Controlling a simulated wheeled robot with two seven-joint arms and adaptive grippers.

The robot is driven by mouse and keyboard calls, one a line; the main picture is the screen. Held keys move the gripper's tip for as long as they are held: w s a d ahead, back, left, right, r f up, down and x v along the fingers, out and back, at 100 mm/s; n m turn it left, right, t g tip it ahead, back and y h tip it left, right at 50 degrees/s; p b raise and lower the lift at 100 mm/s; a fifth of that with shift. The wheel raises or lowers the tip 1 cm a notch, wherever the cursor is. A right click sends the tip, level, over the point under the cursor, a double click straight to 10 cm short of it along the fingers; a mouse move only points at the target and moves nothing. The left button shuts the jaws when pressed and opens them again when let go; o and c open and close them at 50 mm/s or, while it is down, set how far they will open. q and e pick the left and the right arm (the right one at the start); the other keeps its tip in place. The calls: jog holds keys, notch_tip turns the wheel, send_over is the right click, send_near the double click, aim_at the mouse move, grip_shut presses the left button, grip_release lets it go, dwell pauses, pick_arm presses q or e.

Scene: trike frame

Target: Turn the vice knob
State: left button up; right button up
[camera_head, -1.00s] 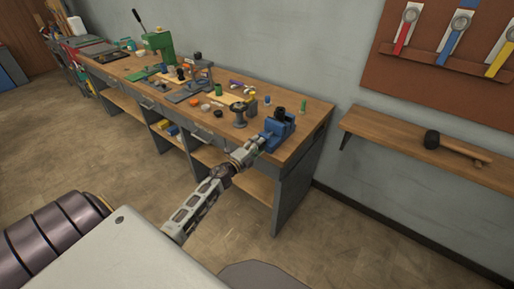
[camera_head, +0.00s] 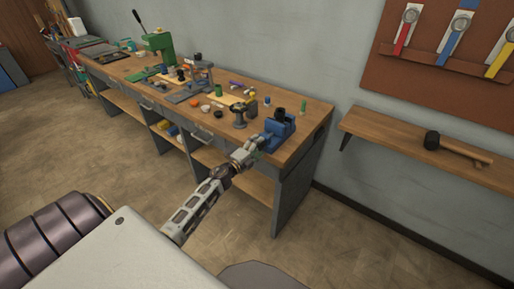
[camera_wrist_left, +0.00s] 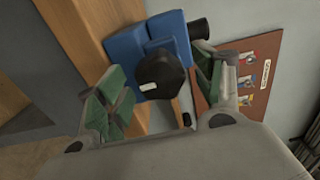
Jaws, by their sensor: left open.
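The blue vice (camera_head: 279,127) is mounted at the near right end of the wooden workbench (camera_head: 312,112). In the left wrist view the blue vice (camera_wrist_left: 128,48) lies ahead of my gripper, with its dark round knob (camera_wrist_left: 160,75) facing the camera. The knob has a small white mark. My left gripper (camera_head: 262,140) is at the bench's front edge by the vice. In the wrist view the left gripper (camera_wrist_left: 160,92) is open, its green-padded fingers on either side of the knob, with gaps visible. The right gripper is out of view.
A dark-topped tool (camera_head: 239,114) stands left of the vice. A green press (camera_head: 159,44) and many small items crowd the bench further left. A wall shelf (camera_head: 410,148) with a mallet (camera_head: 455,147) is at the right. The floor in front is clear.

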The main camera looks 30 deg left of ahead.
pick_arm(q)
jog(key=shift+s, duration=0.1)
jog(key=s, duration=1.1)
jog(key=shift+s+a, duration=0.4)
jog(key=shift+a, duration=0.05)
dwell(1.2)
